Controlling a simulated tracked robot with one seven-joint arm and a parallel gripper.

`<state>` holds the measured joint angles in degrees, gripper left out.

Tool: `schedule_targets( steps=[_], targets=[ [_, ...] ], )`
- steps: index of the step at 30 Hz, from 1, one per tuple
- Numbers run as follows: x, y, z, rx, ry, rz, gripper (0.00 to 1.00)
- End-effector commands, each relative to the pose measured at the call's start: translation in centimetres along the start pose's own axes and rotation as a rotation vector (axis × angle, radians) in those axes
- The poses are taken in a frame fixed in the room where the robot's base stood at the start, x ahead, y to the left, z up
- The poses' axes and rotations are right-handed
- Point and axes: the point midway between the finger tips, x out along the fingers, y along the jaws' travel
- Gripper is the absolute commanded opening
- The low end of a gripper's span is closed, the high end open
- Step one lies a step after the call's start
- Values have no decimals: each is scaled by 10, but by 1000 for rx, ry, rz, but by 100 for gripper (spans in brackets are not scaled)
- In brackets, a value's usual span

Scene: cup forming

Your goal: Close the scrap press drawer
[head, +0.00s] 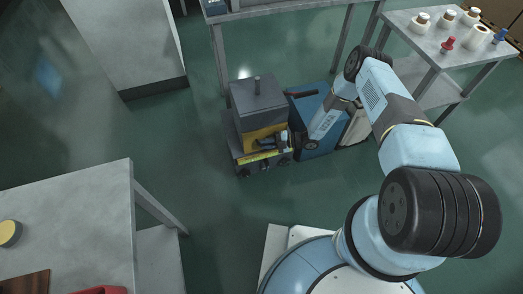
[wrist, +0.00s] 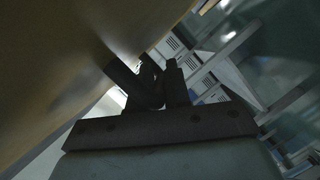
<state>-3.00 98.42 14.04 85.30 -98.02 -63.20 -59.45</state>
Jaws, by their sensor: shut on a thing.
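The scrap press (head: 258,103) is a dark grey box with a small knob on top, standing on a low wheeled base near the middle of the head view. Its yellow drawer front (head: 262,134) faces me. My gripper (head: 283,141) is at the right part of this yellow front. In the wrist view, the dark fingers of my gripper (wrist: 152,85) are close together beside a broad brownish-yellow surface (wrist: 60,50). They are shut on what seems to be the drawer handle, mostly hidden by the fingers. How far the drawer stands out is hard to tell.
A blue cabinet (head: 318,122) stands close to the right of the press. A grey table (head: 75,215) is at front left. A bench (head: 285,12) is behind, and a side table (head: 425,32) with bottles and spools is at back right. Green floor lies clear left of the press.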

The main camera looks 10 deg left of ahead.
Motion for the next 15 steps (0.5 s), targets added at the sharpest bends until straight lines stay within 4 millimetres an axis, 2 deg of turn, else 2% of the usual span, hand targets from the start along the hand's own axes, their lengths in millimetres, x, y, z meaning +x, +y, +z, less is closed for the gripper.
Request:
schedule_targets(
  steps=[3,11,12,15],
  targets=[
    [-9,0,11,6,-19,0,0],
    [-9,1,12,6,-22,2,0],
    [-10,2,12,6,-22,2,20],
    [-10,2,12,6,-22,4,23]
  ],
)
